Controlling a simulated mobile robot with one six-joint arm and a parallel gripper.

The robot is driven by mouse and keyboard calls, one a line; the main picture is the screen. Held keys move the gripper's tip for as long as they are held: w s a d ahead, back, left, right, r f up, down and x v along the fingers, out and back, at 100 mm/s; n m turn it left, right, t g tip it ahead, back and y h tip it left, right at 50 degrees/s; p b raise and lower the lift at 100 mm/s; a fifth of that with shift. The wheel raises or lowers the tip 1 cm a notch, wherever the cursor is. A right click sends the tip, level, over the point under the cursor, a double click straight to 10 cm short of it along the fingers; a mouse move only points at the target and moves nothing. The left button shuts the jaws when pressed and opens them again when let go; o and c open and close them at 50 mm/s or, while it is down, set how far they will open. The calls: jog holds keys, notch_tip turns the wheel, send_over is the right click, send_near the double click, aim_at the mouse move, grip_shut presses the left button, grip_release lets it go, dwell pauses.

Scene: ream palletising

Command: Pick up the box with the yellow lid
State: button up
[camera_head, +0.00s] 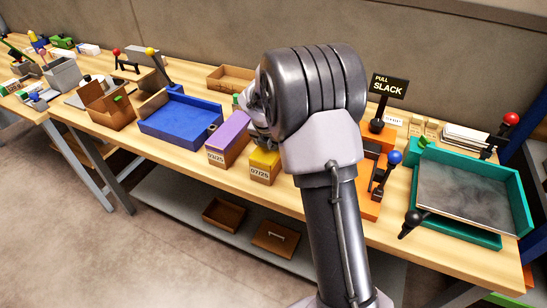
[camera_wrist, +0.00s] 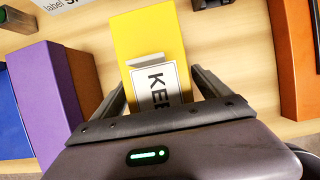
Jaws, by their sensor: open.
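The box with the yellow lid (camera_head: 265,160) stands on the wooden bench near its front edge, just right of the purple-lidded box. Its front carries a label reading 07/25. In the wrist view the yellow lid (camera_wrist: 150,42) lies ahead of and between my fingers, with a white label reading "KEE" partly hidden by my gripper body. My gripper (camera_wrist: 165,90) is open, one finger on each side of the yellow-lidded box. I cannot tell whether the fingers touch it.
The purple-lidded box (camera_head: 228,135) stands close on the left, and shows in the wrist view too (camera_wrist: 55,90). A blue tray (camera_head: 180,122) is further left. An orange block (camera_wrist: 296,60) lies to the right. A teal tray (camera_head: 515,195) stands at the far right.

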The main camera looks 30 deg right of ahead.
jog(key=shift+r, duration=0.2)
jog(key=c, duration=1.7)
jog(key=shift+c, duration=0.2)
